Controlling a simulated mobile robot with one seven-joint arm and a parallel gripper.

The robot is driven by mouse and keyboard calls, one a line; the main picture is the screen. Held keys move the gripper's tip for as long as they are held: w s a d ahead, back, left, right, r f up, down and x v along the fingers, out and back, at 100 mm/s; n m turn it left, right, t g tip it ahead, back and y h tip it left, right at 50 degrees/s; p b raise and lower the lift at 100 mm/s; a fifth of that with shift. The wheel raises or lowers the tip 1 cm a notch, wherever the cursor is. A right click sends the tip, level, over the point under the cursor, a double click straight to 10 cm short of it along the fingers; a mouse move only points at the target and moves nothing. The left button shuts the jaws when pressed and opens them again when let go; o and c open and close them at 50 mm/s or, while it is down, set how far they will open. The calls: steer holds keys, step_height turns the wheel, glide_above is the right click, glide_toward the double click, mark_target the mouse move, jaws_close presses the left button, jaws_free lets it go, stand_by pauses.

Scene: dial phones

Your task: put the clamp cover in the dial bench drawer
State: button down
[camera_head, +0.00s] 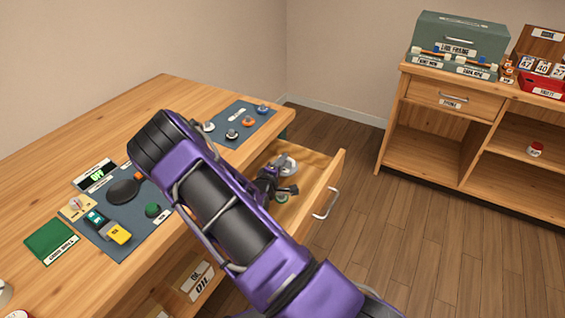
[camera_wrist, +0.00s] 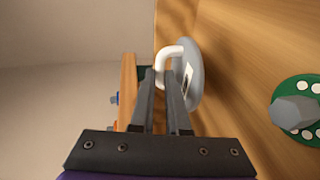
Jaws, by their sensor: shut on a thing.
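A grey disc with a white loop handle, which looks like the clamp cover (camera_wrist: 189,75), is at my gripper's fingertips (camera_wrist: 165,88) in the wrist view. The fingers are shut on its white handle. In the head view the cover (camera_head: 288,166) shows inside the open wooden drawer (camera_head: 325,185) of the bench, and my gripper (camera_head: 277,180) is down in that drawer. The cover seems tilted on edge in the wrist view. I cannot tell whether it touches the drawer floor.
A green dial with white holes and a grey knob (camera_wrist: 297,110) lies in the drawer beside the cover. The bench (camera_head: 165,95) holds mats with small parts and a green cloth (camera_head: 51,240). A shelf unit (camera_head: 425,145) stands at right. The floor between is clear.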

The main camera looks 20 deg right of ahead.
steer(key=shift+f, duration=0.15)
steer(key=shift+f, duration=0.5)
steer(key=c, duration=0.9)
jaws_free()
steer(key=shift+r, duration=0.15)
steer(key=shift+r, duration=0.35)
steer(key=p+v, duration=0.1)
steer(key=v, duration=1.1)
steer(key=shift+r, duration=0.15)
